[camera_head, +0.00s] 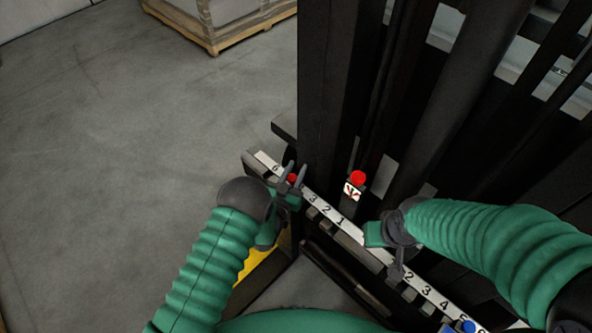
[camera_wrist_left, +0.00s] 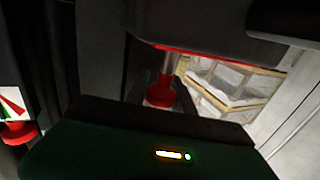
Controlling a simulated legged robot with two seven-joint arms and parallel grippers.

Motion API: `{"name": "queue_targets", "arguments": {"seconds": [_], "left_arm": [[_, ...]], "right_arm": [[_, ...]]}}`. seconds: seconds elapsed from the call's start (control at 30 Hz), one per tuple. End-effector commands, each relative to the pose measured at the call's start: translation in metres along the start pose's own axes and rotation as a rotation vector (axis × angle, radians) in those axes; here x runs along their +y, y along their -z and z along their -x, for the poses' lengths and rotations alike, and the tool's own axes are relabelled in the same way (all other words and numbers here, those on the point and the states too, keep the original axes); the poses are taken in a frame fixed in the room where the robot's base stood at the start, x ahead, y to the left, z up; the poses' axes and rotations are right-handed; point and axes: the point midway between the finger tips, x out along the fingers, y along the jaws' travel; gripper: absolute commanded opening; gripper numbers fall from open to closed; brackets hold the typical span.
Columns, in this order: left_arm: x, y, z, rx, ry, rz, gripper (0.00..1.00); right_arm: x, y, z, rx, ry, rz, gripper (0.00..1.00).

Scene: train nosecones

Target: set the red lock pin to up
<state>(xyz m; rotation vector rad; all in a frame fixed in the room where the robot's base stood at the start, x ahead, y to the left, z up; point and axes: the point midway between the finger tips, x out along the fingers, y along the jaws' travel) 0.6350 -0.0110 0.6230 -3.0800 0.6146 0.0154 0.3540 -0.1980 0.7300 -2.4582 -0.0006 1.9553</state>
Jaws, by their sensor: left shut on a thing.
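The red lock pin (camera_head: 292,178) sits on the numbered fork carriage bar (camera_head: 347,229), near its left end. My left gripper (camera_head: 294,176) is shut on it, with one finger on either side of its head. In the left wrist view the red lock pin (camera_wrist_left: 160,96) shows its red head and a short metal shaft between the dark fingers. The dark part around it hides where the shaft ends, so I cannot tell its height. My right gripper (camera_head: 398,268) is over the bar farther right; its fingers are too dark to judge.
A second red knob (camera_head: 358,178) with a marked label stands behind the bar. A blue pin (camera_head: 467,327) is at the bar's right end. Dark mast uprights (camera_head: 330,90) rise behind. Open grey floor (camera_head: 130,150) lies left, with a pallet (camera_head: 215,38) farther back.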

Motion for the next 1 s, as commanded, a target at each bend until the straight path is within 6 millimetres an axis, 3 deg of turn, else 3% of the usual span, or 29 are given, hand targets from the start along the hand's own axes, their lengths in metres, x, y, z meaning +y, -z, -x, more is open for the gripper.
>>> {"name": "queue_targets", "arguments": {"seconds": [0.1,0.13,0.27,0.57,0.67,0.77,1.0], "left_arm": [[0.000,0.004,-0.002,0.011,0.000,0.000,0.00],[0.000,0.004,-0.002,0.012,0.000,0.000,0.34],[0.000,0.003,-0.002,0.010,0.000,-0.001,0.51],[-0.001,0.002,-0.001,0.007,0.001,0.000,0.51],[-0.001,0.003,0.008,0.002,0.001,0.000,0.51],[-0.001,0.005,0.028,0.000,0.002,0.000,0.51],[-0.001,0.004,0.100,-0.002,0.003,0.000,0.51]], "right_arm": [[0.000,0.000,0.000,0.000,0.000,0.000,0.23],[0.000,0.000,0.000,0.000,0.000,0.000,0.23],[0.000,0.000,0.000,0.000,0.000,0.000,0.23],[0.000,0.000,0.000,0.000,0.000,0.000,0.23],[0.000,0.001,0.007,0.000,0.000,0.000,0.23],[0.000,0.004,0.018,0.000,0.000,0.000,0.23],[0.000,0.010,0.044,0.000,0.000,0.000,0.23]]}}
